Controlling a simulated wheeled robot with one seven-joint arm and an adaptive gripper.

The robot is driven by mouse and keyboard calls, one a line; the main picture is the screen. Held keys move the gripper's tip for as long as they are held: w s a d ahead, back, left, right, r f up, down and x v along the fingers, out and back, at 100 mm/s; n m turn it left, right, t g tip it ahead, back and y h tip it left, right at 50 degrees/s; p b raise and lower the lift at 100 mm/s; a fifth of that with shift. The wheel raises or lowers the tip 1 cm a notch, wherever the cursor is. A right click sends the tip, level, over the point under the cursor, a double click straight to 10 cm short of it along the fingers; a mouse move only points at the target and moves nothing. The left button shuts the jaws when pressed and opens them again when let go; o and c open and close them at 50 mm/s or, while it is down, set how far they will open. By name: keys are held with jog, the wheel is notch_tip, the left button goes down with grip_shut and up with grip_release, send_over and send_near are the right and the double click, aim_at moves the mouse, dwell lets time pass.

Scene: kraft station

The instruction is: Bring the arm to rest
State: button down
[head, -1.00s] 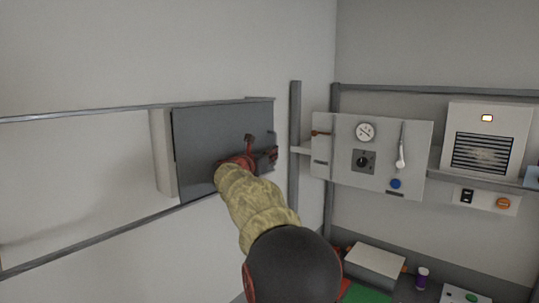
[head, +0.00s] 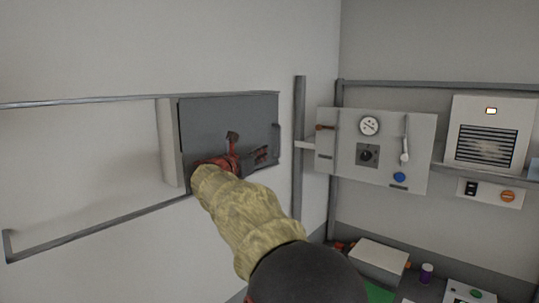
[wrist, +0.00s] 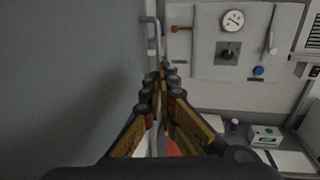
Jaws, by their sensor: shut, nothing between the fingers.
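My arm reaches up in the head view to my gripper (head: 262,154), which is in front of the dark grey door of a wall cabinet (head: 225,115), near the door's right edge. In the wrist view my gripper (wrist: 165,74) has its fingertips together with nothing between them. The grey door face (wrist: 70,70) fills the left of that view. A grey bar handle (wrist: 152,30) on it lies just beyond the fingertips; I see no contact.
A wall panel (head: 345,180) with a gauge, a knob and a lever is to the right. A vented white box (head: 492,115) is farther right. A grey post (head: 299,150) and rails run along the walls.

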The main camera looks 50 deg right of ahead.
jog(key=shift+r+v, duration=0.2)
jog(key=shift+v, duration=1.45)
jog(key=shift+s+a, duration=0.1)
jog(key=s+a+f+m+y+b, duration=0.1)
jog(key=s+a+f+m+y, duration=0.2)
jog(key=f, duration=0.5)
jog(key=s+a+f+m+g+y+b, duration=0.1)
jog(key=s+a+f+m+y, duration=0.15)
jog(key=f+m, duration=0.4)
jog(key=s+a+f+m+y+b, duration=0.1)
jog(key=a+f+m+y, duration=0.15)
jog(key=f, duration=0.75)
jog(key=s+a+f+m+t+y+b, duration=0.1)
jog(key=s+a+f+m+y+b, duration=0.2)
jog(key=s+a+f+b, duration=0.4)
jog(key=s+a+f+m+y+b, duration=0.2)
jog(key=s+a+f+b, duration=0.4)
jog(key=a+f, duration=0.8)
jog(key=s+a+f+m+t+y+b, duration=0.1)
jog(key=s+a+f+m+y+b, duration=0.2)
jog(key=s+a+f+b, duration=0.4)
jog(key=a+f+y+b, duration=0.1)
jog(key=a+f, duration=0.3)
jog(key=a, duration=0.2)
jog(key=shift+s+a+f+m+t+y, duration=0.3)
jog(key=shift+s+a+f, duration=0.05)
jog(key=shift+s, duration=0.05)
